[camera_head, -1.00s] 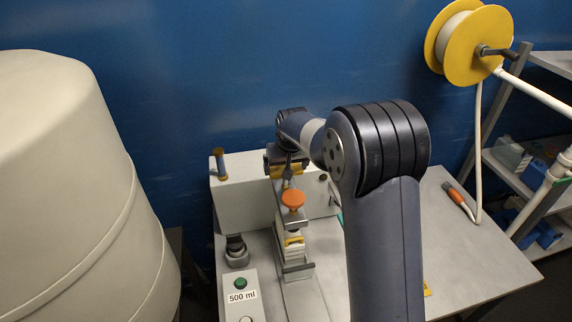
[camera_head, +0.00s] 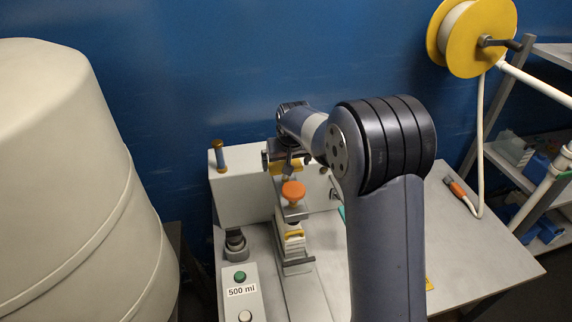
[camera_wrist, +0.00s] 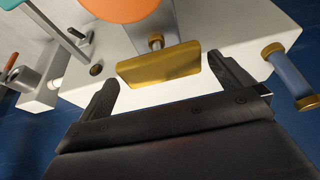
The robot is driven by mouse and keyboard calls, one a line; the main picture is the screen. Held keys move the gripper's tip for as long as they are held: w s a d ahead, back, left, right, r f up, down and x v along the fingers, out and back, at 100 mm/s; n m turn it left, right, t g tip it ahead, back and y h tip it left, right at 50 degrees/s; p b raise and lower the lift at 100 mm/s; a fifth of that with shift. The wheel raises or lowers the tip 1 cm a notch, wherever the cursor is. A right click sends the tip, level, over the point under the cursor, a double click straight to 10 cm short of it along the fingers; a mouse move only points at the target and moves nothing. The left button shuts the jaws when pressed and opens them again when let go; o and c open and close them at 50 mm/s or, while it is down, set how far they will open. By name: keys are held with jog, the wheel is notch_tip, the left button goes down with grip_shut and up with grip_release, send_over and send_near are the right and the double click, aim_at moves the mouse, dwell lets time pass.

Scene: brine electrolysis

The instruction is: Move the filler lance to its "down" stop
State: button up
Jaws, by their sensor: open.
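The filler lance appears to be the upright part at the back of the bench unit, with a yellow-gold bar handle (camera_wrist: 160,66) and an orange knob (camera_wrist: 120,8) in front of it. In the head view the orange knob (camera_head: 293,191) shows clearly, and the yellow bar (camera_head: 287,168) is partly covered by my gripper. My gripper (camera_wrist: 167,88) is open and empty. In the wrist view its fingers stand on either side of the yellow bar, with the bar at or just beyond the fingertips. I cannot tell whether they touch it.
A blue-handled peg (camera_head: 219,157) stands at the left of the white housing (camera_head: 240,200). A "500 ml" button box (camera_head: 240,300) is at the front left. A large cream tank (camera_head: 70,180) fills the left. A hose reel (camera_head: 470,40) and shelves are at the right.

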jog(key=b+v, duration=0.1)
jog(key=v, duration=0.8)
jog(key=shift+s+r+b, duration=0.15)
jog(key=shift+r+b, duration=0.1)
jog(key=shift+b, duration=0.1)
jog(key=shift+f, duration=0.1)
jog(key=p+x, duration=0.1)
jog(key=x, duration=0.2)
jog(key=p+x, duration=0.1)
jog(key=x, duration=0.2)
jog(key=p+x, duration=0.1)
jog(key=x, duration=0.2)
jog(key=shift+w+f, duration=0.2)
jog(key=shift+w, duration=0.3)
jog(key=shift+s+r+p, duration=0.15)
jog(key=shift+r+p, duration=0.3)
jog(key=shift+r, duration=0.1)
jog(key=shift+f, duration=0.1)
